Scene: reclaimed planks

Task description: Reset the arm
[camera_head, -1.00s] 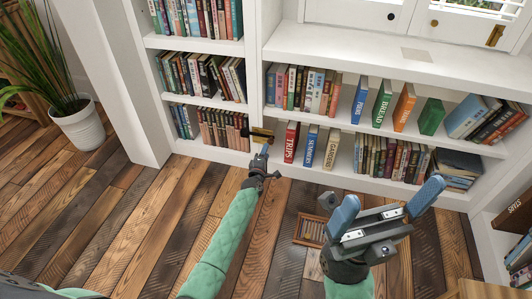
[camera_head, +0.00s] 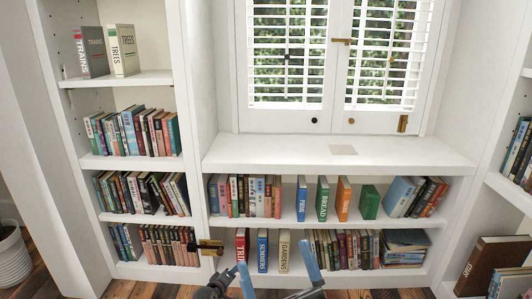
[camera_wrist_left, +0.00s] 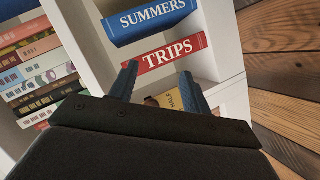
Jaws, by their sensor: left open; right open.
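My left gripper (camera_head: 226,275) shows at the bottom edge of the head view, in front of the low shelf; only its dark front part is in frame. In the left wrist view its two blue fingers (camera_wrist_left: 157,73) stand apart with nothing between them. Beyond them are the red TRIPS book (camera_wrist_left: 165,54) and the blue SUMMERS book (camera_wrist_left: 150,20). My right gripper (camera_head: 279,257) is at the bottom of the head view, its blue fingers wide apart and empty. Most of both arms is out of frame.
A white bookcase (camera_head: 340,165) full of books runs along the wall under a shuttered window. A white pot (camera_head: 12,255) stands at far left. Plank floor (camera_head: 150,290) shows along the bottom.

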